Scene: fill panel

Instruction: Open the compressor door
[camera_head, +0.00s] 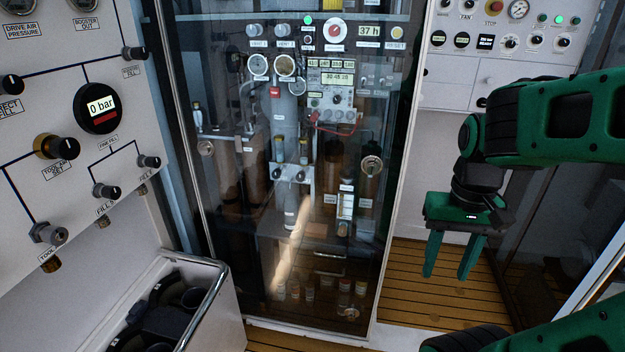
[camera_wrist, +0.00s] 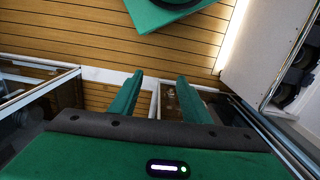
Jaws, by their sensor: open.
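The compressor door (camera_head: 240,190) is a tall glass panel in the middle of the head view. It looks closed, with gauges, bottles and control panels showing through it. A round metal fitting (camera_head: 372,165) sits near its right edge, and another (camera_head: 205,148) near its left edge; I cannot tell which is a handle. My gripper (camera_head: 446,276) hangs to the right of the door, fingers pointing down, apart from it. It is open and empty; both green fingers also show in the wrist view (camera_wrist: 159,82), spread over the floor and a white sill.
A white panel (camera_head: 60,110) with knobs and a 0 bar gauge stands at left. A white bin (camera_head: 217,300) with a metal rim and black items stands at the door's lower left. Another control panel (camera_head: 470,62) is at back right. Plank floor (camera_head: 410,285) lies below my gripper.

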